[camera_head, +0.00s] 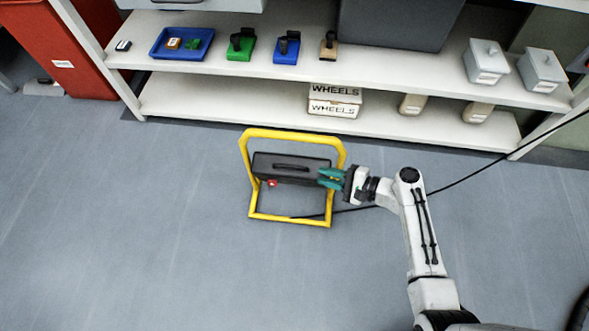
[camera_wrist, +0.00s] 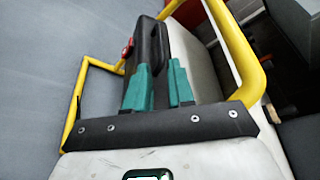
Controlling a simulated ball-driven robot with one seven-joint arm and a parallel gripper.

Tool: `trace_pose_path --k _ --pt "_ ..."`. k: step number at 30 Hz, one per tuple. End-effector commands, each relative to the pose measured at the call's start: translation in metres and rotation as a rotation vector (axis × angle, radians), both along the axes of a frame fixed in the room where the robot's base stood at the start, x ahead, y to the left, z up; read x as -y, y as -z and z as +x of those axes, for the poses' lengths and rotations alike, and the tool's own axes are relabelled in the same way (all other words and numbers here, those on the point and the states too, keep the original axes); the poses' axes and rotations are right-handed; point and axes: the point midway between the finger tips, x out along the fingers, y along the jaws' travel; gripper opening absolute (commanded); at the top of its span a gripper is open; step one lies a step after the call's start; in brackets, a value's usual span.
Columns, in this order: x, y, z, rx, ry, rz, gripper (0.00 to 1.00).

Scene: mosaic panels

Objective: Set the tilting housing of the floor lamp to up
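The floor lamp has a yellow tube frame (camera_head: 245,160) that stands on the floor, with a dark box-shaped housing (camera_head: 290,168) hung between its uprights. The housing has a black handle on its top and a red knob (camera_head: 272,183) at its lower left. My gripper (camera_head: 322,178) has teal fingers and is at the right end of the housing, by the right upright. In the wrist view the fingers (camera_wrist: 158,70) stand apart, with the dark housing (camera_wrist: 185,45) and its handle (camera_wrist: 157,45) right ahead. Whether the fingers touch the housing is not clear.
A white shelf unit (camera_head: 215,102) stands behind the lamp, with a blue tray (camera_head: 160,54), colored parts, boxes marked WHEELS (camera_head: 334,108) and grey containers. A red cabinet (camera_head: 55,40) is at the far left. A black cable (camera_head: 470,174) crosses the floor. The floor left of the lamp is clear.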

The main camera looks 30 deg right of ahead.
Motion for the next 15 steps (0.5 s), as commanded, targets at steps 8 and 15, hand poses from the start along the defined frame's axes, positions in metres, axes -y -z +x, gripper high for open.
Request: trace_pose_path --k 8,15 --pt "-0.023 0.011 0.029 0.003 -0.005 0.002 0.23" --pt "-0.048 0.021 0.062 0.003 -0.005 0.000 0.23"
